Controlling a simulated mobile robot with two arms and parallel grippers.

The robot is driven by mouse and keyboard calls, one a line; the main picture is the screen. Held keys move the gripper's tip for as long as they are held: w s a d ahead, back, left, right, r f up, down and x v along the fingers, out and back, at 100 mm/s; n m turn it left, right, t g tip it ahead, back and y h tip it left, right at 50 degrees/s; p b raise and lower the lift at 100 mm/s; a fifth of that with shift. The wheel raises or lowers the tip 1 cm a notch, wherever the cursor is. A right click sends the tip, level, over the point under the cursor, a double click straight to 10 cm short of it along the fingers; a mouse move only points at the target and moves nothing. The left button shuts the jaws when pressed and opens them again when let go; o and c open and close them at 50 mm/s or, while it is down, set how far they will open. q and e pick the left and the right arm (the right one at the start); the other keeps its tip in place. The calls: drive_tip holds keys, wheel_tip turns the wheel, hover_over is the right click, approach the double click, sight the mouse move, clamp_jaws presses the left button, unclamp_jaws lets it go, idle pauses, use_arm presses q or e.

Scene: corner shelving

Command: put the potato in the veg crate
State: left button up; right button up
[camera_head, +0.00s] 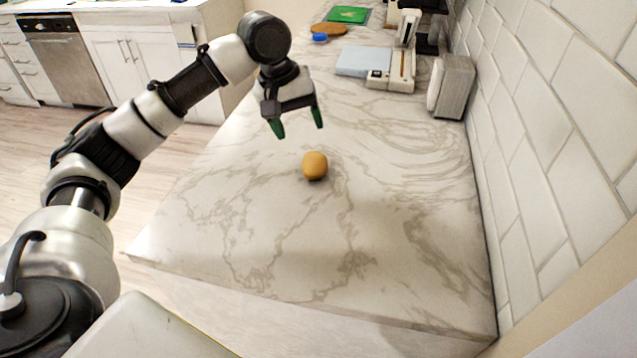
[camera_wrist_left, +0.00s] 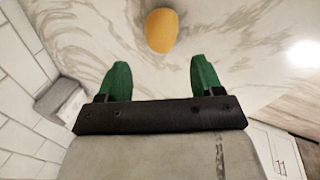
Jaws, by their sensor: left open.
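The potato (camera_head: 315,166) is a small yellow-brown oval lying on the marble countertop (camera_head: 390,250). My left gripper (camera_head: 298,130) is open and empty, with green fingertips, above the counter and a little behind the potato in the head view. In the left wrist view the potato (camera_wrist_left: 161,30) lies ahead of the open left gripper (camera_wrist_left: 160,80), roughly centred between the two fingers and apart from them. My right gripper is not in view. No veg crate shows in either view.
A grey-white box (camera_head: 452,86) stands by the tiled wall on the right. Farther back are a white appliance (camera_head: 392,70), a brown round board (camera_head: 328,30), a blue item (camera_head: 320,37) and a green board (camera_head: 347,14). The counter around the potato is clear.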

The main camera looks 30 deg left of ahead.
sight(311, 159)
use_arm(q)
drive_tip(key=x, duration=0.2)
drive_tip(key=a+x, duration=0.1)
drive_tip(key=x, duration=0.1)
drive_tip(key=shift+f, duration=0.15)
drive_tip(key=shift+d+f, duration=0.2)
drive_tip(key=shift+f, duration=0.15)
drive_tip(key=x, duration=0.5)
drive_tip(key=shift+d+r, duration=0.1)
drive_tip(key=shift+d, duration=0.2)
drive_tip(key=shift+d+f, duration=0.1)
drive_tip(key=shift+f, duration=0.25)
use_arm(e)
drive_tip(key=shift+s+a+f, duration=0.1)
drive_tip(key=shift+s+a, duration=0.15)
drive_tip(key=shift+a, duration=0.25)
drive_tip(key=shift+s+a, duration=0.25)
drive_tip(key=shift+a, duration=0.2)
use_arm(q)
drive_tip(key=c, duration=0.7)
drive_tip(key=shift+c, duration=0.5)
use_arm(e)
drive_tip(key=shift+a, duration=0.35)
